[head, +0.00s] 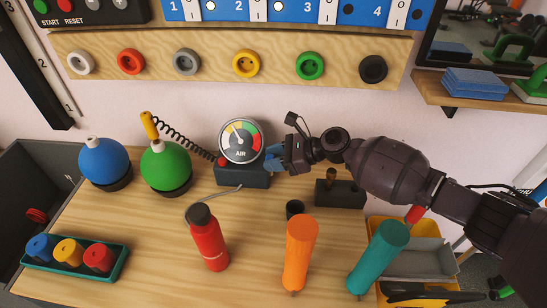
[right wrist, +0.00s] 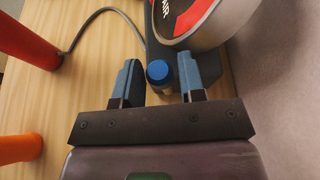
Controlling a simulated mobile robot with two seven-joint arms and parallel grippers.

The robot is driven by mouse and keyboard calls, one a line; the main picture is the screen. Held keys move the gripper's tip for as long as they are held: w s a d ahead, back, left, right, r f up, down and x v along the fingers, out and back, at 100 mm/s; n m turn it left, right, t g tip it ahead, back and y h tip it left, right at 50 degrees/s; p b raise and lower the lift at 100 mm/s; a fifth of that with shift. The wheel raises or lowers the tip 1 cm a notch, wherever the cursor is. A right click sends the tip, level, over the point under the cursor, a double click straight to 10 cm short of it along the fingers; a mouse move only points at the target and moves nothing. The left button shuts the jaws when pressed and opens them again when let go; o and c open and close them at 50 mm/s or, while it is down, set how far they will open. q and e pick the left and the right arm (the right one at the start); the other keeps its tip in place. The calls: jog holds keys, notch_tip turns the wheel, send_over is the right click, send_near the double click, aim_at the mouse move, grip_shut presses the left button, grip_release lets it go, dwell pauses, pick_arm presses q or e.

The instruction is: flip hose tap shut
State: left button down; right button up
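The air gauge (head: 240,140) with its coloured dial stands on a dark block (head: 240,177) at the back middle. A blue-capped knob (right wrist: 158,72) shows beside the dark block in the right wrist view. It may be the hose tap, but I cannot tell which way it is turned. My right gripper (head: 272,158) is at the right side of the gauge. In the right wrist view my gripper (right wrist: 165,76) is open, with the knob between its two blue fingers, apparently with gaps on both sides. My left gripper is not in view.
A black coiled hose (head: 185,137) runs from the green ball (head: 166,166) to the gauge. A thin grey hose (head: 225,190) runs towards the red bottle (head: 208,238). A black holder block (head: 340,194) stands to the right. Bare table lies in front of the gauge.

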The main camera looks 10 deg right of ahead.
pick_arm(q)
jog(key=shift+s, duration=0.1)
pick_arm(e)
jog(key=shift+c, duration=0.3)
grip_shut()
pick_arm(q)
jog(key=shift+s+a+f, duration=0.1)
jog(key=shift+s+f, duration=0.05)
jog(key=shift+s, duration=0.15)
pick_arm(e)
jog(key=shift+s, duration=0.15)
jog(key=shift+s+a+n+t+p, duration=0.1)
jog(key=shift+s+n+t+p, duration=0.2)
jog(key=shift+n+t+p, duration=0.1)
jog(key=shift+f, duration=0.15)
grip_release()
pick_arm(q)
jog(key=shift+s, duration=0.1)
pick_arm(e)
jog(key=shift+o, duration=0.3)
